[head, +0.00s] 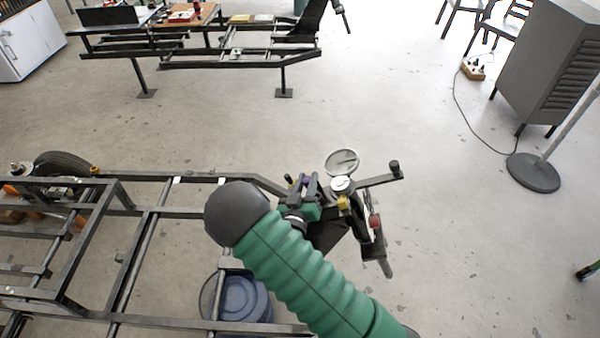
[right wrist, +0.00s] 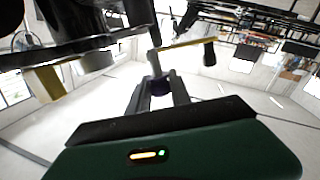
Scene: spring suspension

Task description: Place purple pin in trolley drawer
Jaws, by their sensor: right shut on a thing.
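My right gripper (head: 303,186) is over the front end of a dark metal frame (head: 150,212), beside a round mirror (head: 342,162). It is shut on a small purple pin (head: 305,181). In the right wrist view the pin (right wrist: 158,86) shows as a purple patch between the fingertips, with a grey shaft rising above it. The fingers hide much of it. I cannot tell whether the pin is still seated in the frame's parts. No open trolley drawer is clearly seen.
A yellow block (head: 343,203) and a bar with dark knobs sit close to my right gripper. A blue bucket (head: 243,298) stands beneath the frame. A white cabinet (head: 30,40) is at the far left, a grey cabinet (head: 555,75) at the right. The middle floor is clear.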

